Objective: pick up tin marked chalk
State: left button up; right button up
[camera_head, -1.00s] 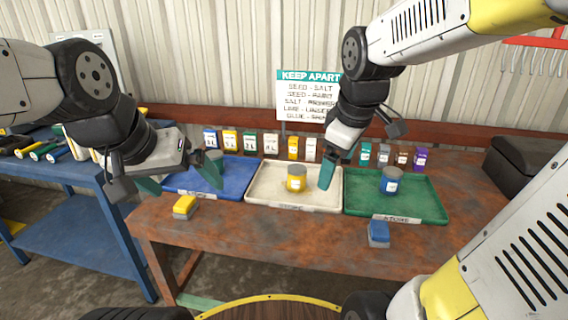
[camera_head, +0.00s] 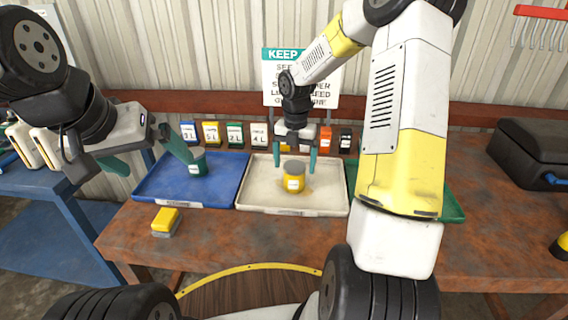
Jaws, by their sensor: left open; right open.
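A yellow tin with a grey lid and a white label (camera_head: 294,183) stands upright in the white tray (camera_head: 255,198). A dark green tin with a grey lid (camera_head: 197,168) stands in the blue tray (camera_head: 218,190). Their label writing is too small to read, so I cannot tell which is marked chalk. My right gripper (camera_head: 295,157) points down, open, just above and around the yellow tin's lid. My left gripper (camera_head: 148,155) is open over the left of the blue tray, one finger close to the green tin. The green tray (camera_head: 453,210) is mostly hidden by my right arm.
Several coloured containers (camera_head: 234,134) line the table's back, below a "KEEP" sign (camera_head: 283,57) partly covered by my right arm. A yellow block (camera_head: 166,220) lies at the front left. A dark box (camera_head: 530,155) stands at the right.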

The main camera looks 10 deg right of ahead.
aim_at(294, 176)
notch_tip(294, 176, down, 5)
jog(key=shift+s+f, duration=0.1)
jog(key=shift+s, duration=0.05)
jog(key=c, duration=1.7)
